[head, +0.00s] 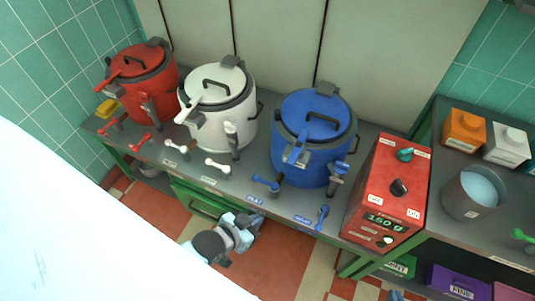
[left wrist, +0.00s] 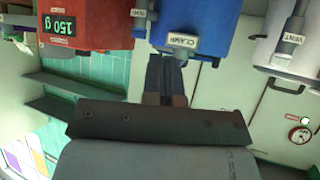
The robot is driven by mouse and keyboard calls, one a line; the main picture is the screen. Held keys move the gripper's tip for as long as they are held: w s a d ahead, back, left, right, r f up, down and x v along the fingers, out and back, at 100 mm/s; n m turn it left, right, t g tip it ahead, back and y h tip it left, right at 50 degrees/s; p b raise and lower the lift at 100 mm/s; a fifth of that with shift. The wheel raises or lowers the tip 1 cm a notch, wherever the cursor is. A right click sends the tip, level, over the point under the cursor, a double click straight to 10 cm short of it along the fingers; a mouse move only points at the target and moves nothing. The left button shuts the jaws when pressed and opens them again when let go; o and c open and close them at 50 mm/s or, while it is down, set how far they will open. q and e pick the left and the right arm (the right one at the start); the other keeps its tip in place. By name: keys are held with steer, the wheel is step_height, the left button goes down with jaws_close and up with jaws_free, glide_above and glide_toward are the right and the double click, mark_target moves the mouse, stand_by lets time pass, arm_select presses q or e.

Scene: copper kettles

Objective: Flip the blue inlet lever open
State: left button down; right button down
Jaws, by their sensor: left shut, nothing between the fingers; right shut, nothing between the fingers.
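The blue kettle (head: 313,140) stands on the bench between the white kettle and the red scale box. Two blue levers sit at the bench front below it: a left lever (head: 265,183) and a right lever (head: 322,215). The right gripper is not visible.
A white kettle (head: 218,110) and red kettle (head: 143,75) with their own levers stand left. The red scale box (head: 388,190) reads 150 g at the right. A grey pot (head: 470,195) and cartons stand farther right. Open floor lies before the bench.

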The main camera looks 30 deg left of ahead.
arm_select(q)
steer(key=shift+d, duration=0.3)
arm_select(e)
steer(key=shift+d, duration=0.3)
arm_select(q)
steer(key=shift+a+f, duration=0.1)
steer(key=shift+a, duration=0.05)
arm_select(e)
steer(key=shift+a, duration=0.2)
